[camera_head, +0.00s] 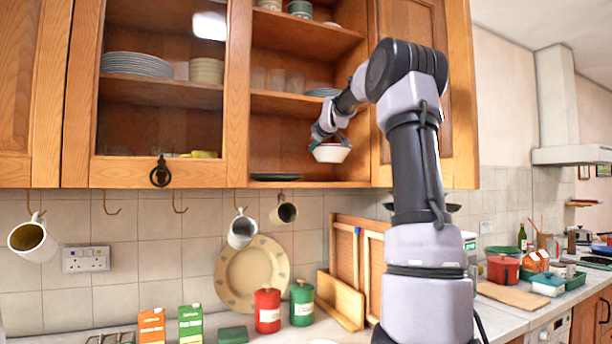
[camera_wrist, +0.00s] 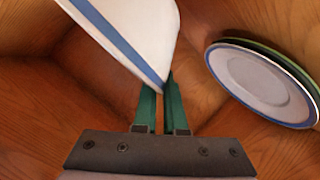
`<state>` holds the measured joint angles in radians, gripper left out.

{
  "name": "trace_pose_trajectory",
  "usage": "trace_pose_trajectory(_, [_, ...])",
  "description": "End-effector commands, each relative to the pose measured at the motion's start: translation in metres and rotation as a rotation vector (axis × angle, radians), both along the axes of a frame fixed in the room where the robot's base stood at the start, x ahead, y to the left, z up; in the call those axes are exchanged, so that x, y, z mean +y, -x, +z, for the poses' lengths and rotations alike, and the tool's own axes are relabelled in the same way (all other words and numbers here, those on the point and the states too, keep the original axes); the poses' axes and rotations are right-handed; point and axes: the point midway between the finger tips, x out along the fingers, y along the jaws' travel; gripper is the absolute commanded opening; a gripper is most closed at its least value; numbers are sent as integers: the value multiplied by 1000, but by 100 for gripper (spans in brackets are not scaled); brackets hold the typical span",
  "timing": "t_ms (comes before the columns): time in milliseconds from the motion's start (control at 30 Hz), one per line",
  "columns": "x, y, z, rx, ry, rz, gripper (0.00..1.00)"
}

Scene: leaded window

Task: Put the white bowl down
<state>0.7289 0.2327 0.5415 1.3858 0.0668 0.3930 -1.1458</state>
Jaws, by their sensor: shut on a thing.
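The white bowl (camera_head: 331,153) is held in the open cupboard bay, looking roughly level and above the bottom shelf (camera_head: 312,184). In the wrist view the white bowl (camera_wrist: 130,30) shows a blue band and fills the top middle. My gripper (camera_head: 322,136) is shut on the bowl's edge. In the wrist view the green fingers of my gripper (camera_wrist: 161,92) meet the bowl at its lower corner. The fingertips are partly hidden by the bowl. I cannot tell the exact gap between bowl and shelf.
A plate with a blue rim (camera_wrist: 262,82) lies at the right in the wrist view, with a green edge behind it. A dark flat plate (camera_head: 275,177) lies on the bottom shelf, left of the bowl. Glasses (camera_head: 276,80) and a plate stack (camera_head: 323,92) stand on the shelf above.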

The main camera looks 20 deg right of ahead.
Motion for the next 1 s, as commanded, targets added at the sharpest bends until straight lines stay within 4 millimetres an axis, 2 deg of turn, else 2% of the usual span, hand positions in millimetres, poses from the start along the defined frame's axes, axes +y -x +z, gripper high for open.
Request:
trace_pose_trajectory(100, [-1, 0, -20, 0, 0, -1, 0])
trace_pose_trajectory(267, [0, 0, -35, -1, 1, 0, 0])
trace_pose_trajectory(500, [-1, 0, -69, 1, -1, -1, 0])
trace_pose_trajectory(767, [0, 0, -73, -2, 0, -1, 0])
trace_pose_trajectory(800, [0, 0, -74, 0, -2, -1, 16])
trace_pose_trajectory(867, [0, 0, -74, 0, -2, -1, 39])
trace_pose_trajectory(1000, [0, 0, -74, 0, -1, 0, 39])
